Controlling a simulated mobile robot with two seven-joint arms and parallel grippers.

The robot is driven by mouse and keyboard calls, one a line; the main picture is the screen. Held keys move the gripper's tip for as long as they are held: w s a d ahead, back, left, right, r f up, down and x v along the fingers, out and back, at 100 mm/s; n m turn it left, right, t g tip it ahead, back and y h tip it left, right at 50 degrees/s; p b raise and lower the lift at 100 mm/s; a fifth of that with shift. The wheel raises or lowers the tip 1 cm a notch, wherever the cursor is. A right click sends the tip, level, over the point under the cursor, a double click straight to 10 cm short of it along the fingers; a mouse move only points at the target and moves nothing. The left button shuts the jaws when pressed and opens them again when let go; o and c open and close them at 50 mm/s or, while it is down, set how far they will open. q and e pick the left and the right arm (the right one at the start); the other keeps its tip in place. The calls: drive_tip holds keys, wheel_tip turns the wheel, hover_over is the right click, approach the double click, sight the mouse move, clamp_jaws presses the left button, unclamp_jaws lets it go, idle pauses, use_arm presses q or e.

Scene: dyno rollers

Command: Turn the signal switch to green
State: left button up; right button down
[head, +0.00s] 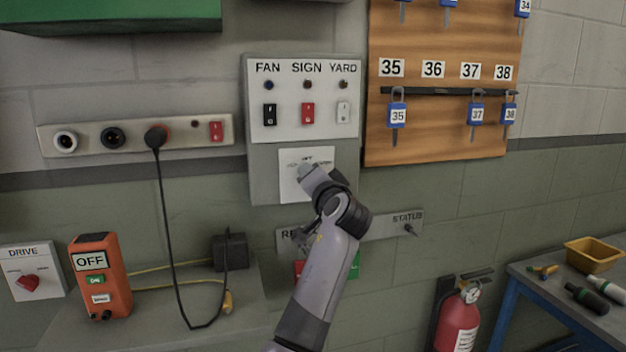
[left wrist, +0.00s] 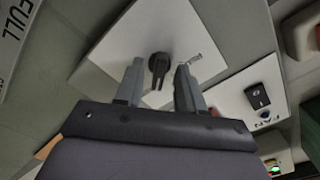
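A white switch plate (head: 291,186) is on the grey wall panel, under the FAN, SIGN and YARD switches. Its small print is only partly readable in the head view, and my left gripper (head: 309,174) covers its middle. In the left wrist view the white plate (left wrist: 122,52) carries a black knob (left wrist: 158,63). My left gripper (left wrist: 159,72) is open, with one finger on each side of the knob; I cannot tell whether they touch it. Red and green patches (head: 354,264) show behind my arm below the strip labelled STATUS (head: 385,226). My right gripper is in neither view.
The panel (head: 262,120) has black, red and white rockers. A key board (head: 430,140) with blue padlocks is at right. A fire extinguisher (head: 458,325) is lower right.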

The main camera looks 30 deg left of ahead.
use_arm(q)
drive_tip(key=b+v, duration=0.1)
drive_tip(key=v, duration=0.6)
drive_tip(key=shift+b, duration=0.4)
drive_tip(key=s+d+f+m+t+h, duration=0.1)
drive_tip(key=s+d+f+h, duration=0.15)
drive_tip(key=f, duration=0.65)
drive_tip(key=s+d+f+m+h, duration=0.1)
drive_tip(key=f+m+h, duration=0.15)
drive_tip(key=f, duration=0.65)
drive_tip(key=s+d+f+m+t+h, duration=0.1)
drive_tip(key=d+f+h, duration=0.15)
drive_tip(key=f, duration=0.75)
drive_tip(key=s+d+f+n+g+h, duration=0.1)
drive_tip(key=s+d+f+h, duration=0.2)
drive_tip(key=s+f, duration=0.6)
drive_tip(key=s+d+f+n+g+h, duration=0.1)
drive_tip(key=s+d+f+h, duration=0.3)
drive_tip(key=s+f, duration=0.5)
drive_tip(key=s+g+h, duration=0.1)
drive_tip(key=s, duration=0.6)
drive_tip(key=shift+d, duration=0.2)
drive_tip(key=shift+s+h, duration=0.1)
drive_tip(key=shift+h, duration=0.15)
